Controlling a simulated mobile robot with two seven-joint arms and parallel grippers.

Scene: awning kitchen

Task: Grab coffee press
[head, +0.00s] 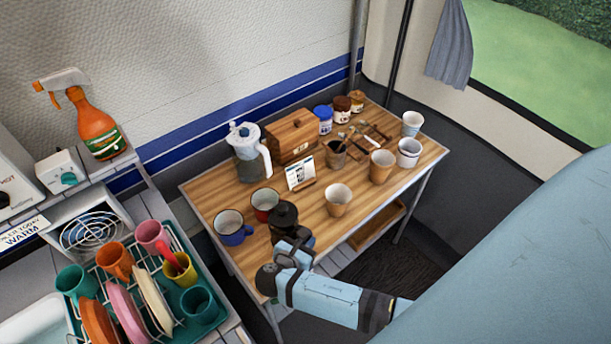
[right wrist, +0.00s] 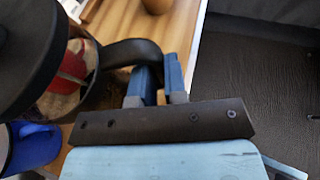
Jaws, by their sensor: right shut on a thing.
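The coffee press (head: 286,214), with a black lid and dark handle, is at the front edge of the wooden table (head: 320,226). In the right wrist view the press (right wrist: 28,50) fills the upper left, with its clear body partly seen. My right gripper (head: 296,246) reaches up from the front. Its blue fingers (right wrist: 160,82) are shut on the press's curved black handle (right wrist: 134,52). Whether the press touches the tabletop is hidden by the gripper. My left gripper is not in view.
A blue mug (head: 232,232) and a red mug (head: 264,203) stand close left of the press. A tan cup (head: 338,198) is to its right. A white-handled jug (head: 246,160) and wooden box (head: 291,136) stand behind. A dish rack (head: 180,322) is at lower left.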

